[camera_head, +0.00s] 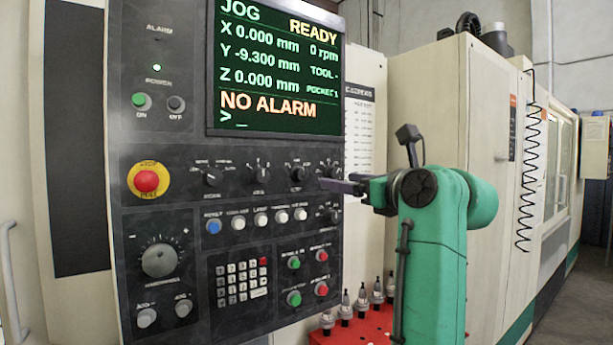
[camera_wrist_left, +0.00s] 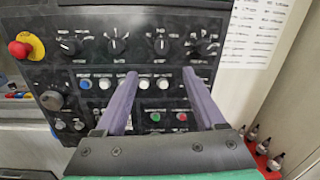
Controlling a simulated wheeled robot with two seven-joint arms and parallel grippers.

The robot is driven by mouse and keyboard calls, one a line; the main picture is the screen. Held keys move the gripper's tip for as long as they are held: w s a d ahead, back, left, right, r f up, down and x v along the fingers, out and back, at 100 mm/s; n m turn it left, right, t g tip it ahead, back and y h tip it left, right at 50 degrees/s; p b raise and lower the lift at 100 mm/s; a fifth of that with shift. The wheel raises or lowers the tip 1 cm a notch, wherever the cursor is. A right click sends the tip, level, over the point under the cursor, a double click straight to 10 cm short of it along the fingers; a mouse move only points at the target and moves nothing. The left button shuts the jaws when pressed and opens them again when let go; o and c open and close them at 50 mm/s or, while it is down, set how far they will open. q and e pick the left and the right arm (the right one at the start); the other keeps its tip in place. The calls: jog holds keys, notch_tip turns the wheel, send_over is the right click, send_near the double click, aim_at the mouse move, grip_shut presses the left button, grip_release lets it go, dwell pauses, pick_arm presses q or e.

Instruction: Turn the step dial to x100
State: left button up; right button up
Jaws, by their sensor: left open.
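The control panel carries a row of small dark dials with pale marks. In the head view they include a dial at left (camera_head: 212,177), one in the middle (camera_head: 260,173) and one further right (camera_head: 298,173). The wrist view also shows the row, with a dial (camera_wrist_left: 161,46) beyond the gap between the fingers and a rightmost dial (camera_wrist_left: 205,46). The labels are too small to tell which is the step dial or where it points. My left gripper (camera_head: 326,184) is open and empty, its fingers pointing at the panel. The wrist view shows both fingers (camera_wrist_left: 160,75) apart, with no dial between them.
A red emergency stop (camera_head: 146,181) and a large handwheel (camera_head: 159,260) are on the panel's left. Coloured buttons and a keypad (camera_head: 240,280) lie below the dials. A red tray (camera_head: 350,336) with several tool holders stands below right. The screen (camera_head: 275,70) reads JOG, READY.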

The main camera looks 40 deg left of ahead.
aim_at(303, 174)
pick_arm(q)
jog(key=p+x, duration=0.6)
jog(key=x, duration=0.8)
jog(key=shift+w+a, duration=0.1)
jog(key=shift+a, duration=0.15)
jog(key=shift+w+a, duration=0.1)
jog(key=shift+w, duration=0.05)
jog(key=shift+w+f, duration=0.1)
jog(key=c, duration=0.9)
grip_shut()
